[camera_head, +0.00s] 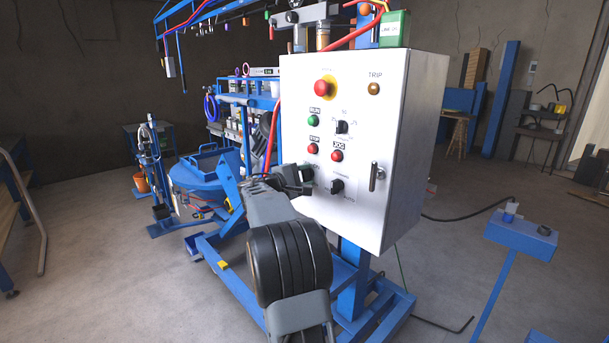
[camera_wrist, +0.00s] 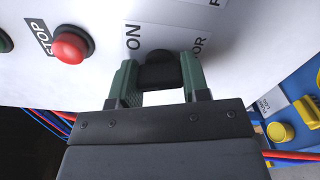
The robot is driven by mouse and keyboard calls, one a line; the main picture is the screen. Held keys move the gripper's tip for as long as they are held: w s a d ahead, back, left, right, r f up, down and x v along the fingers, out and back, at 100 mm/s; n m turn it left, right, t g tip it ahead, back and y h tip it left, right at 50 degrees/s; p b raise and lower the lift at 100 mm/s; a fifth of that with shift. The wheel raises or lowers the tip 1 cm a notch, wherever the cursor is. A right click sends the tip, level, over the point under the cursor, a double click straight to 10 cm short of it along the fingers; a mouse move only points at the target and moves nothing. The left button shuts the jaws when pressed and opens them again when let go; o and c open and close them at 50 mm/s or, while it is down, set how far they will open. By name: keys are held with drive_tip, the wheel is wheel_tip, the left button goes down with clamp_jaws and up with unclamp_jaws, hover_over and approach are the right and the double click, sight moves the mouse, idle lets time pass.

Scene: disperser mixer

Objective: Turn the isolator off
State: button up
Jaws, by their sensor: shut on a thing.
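The white control panel (camera_head: 340,215) stands in the middle of the head view. In the wrist view, the black isolator knob (camera_wrist: 159,56) sits on the panel between the "ON" label and a partly hidden label ending in "OR". My gripper (camera_wrist: 159,76) has its two green fingers on either side of the knob and is shut on it. In the head view my gripper (camera_head: 303,180) is at the panel's lower left and hides most of the knob. The knob's exact angle is hard to tell.
Close by on the panel are the red STOP button (camera_head: 313,149), the red JOG button (camera_head: 337,156), the green RUN button (camera_head: 313,121) and a black selector (camera_head: 337,186). A red emergency button (camera_head: 322,88) is above. A blue vessel (camera_head: 205,170) stands behind at left.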

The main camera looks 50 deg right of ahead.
drive_tip(key=shift+n+p, duration=0.85)
drive_tip(key=shift+n, duration=1.35)
drive_tip(key=o, duration=0.9)
drive_tip(key=a, duration=0.4)
drive_tip(key=a+b, duration=0.1)
drive_tip(key=a, duration=0.4)
drive_tip(key=w+a+b, duration=0.1)
drive_tip(key=a, duration=0.4)
drive_tip(key=shift+w+d, duration=0.1)
